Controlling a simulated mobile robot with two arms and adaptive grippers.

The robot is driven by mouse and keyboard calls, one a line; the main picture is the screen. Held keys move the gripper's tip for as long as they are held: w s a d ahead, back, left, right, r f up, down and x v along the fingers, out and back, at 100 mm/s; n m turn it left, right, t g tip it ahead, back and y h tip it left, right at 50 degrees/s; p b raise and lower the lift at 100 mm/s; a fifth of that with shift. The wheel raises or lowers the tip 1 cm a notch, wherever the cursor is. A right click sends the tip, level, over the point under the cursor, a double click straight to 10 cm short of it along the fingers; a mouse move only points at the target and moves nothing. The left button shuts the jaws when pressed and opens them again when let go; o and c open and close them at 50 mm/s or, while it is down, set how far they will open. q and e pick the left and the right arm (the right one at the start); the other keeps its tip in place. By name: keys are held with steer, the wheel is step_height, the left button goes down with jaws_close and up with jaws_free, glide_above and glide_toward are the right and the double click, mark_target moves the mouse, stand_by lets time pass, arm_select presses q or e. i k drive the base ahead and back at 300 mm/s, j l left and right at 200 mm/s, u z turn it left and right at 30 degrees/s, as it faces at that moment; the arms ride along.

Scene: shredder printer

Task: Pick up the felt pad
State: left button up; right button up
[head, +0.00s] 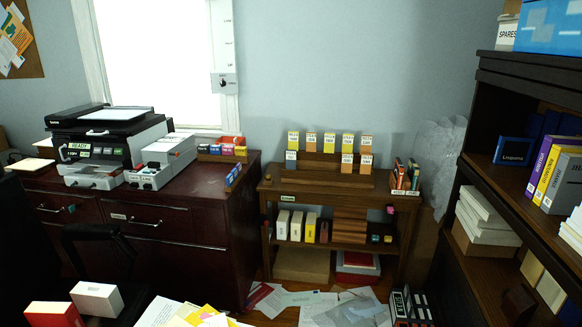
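I cannot pick out a felt pad with certainty in the head view. Small coloured items lie on the wooden shelf unit (330,187), among them a pink one (390,209) at its right side and a teal one (388,239) on its lower shelf. They are too small to identify. Neither of my grippers can be made out in this view.
A printer (110,140) and a white tray unit (165,160) stand on a dark red cabinet (170,218). Papers (350,306) lie on the floor. A dark bookcase (520,75) closes off the right. White and red boxes (97,297) (52,314) sit at the lower left.

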mark_target(291, 155)
steer(key=i+l+z, duration=0.15)
steer(key=i+z, duration=0.2)
steer(key=i, duration=0.55)
